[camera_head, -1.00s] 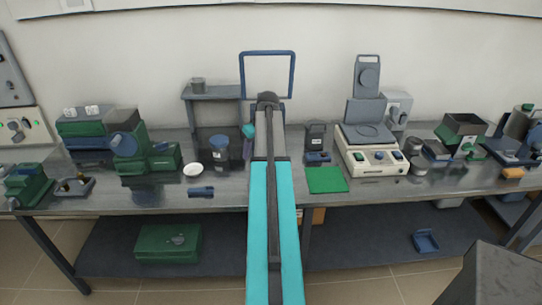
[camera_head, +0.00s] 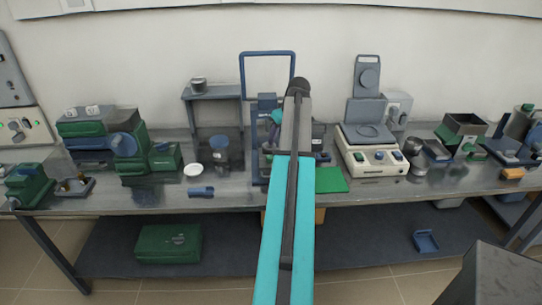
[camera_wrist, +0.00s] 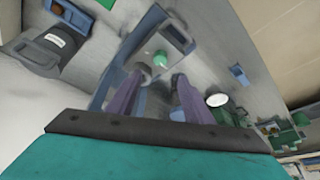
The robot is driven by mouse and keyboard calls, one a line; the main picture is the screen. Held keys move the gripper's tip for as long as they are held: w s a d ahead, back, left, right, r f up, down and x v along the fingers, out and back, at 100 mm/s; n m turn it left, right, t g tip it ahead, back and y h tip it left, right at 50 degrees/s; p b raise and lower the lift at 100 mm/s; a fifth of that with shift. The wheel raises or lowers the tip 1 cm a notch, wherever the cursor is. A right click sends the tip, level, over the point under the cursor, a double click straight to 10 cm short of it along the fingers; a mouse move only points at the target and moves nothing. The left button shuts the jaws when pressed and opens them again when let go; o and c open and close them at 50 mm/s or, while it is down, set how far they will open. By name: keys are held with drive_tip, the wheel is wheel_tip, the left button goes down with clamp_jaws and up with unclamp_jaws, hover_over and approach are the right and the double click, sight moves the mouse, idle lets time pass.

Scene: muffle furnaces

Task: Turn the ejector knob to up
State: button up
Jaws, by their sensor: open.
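In the wrist view, a round green knob-like part (camera_wrist: 160,59) sits on a blue-grey frame device (camera_wrist: 178,38). It may be the ejector knob; I cannot tell its setting. My gripper (camera_wrist: 159,77) is open, with its two purple fingers reaching toward the green part, one on each side of it in the picture. I cannot tell whether they touch it. In the head view, the tall blue frame device (camera_head: 267,54) stands at mid-bench.
A green mat (camera_head: 330,180) lies right of my arm, beside a cream instrument with knobs (camera_head: 375,165). A grey stand (camera_head: 211,93), a dark cup (camera_head: 220,147) and a white dish (camera_head: 193,169) are to the left. A dark device (camera_wrist: 50,45) shows at the wrist view's upper left.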

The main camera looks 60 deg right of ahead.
sight(271, 157)
drive_tip(key=shift+p+x, duration=1.95)
drive_tip(key=shift+x, duration=4.75)
drive_tip(key=c, duration=1.1)
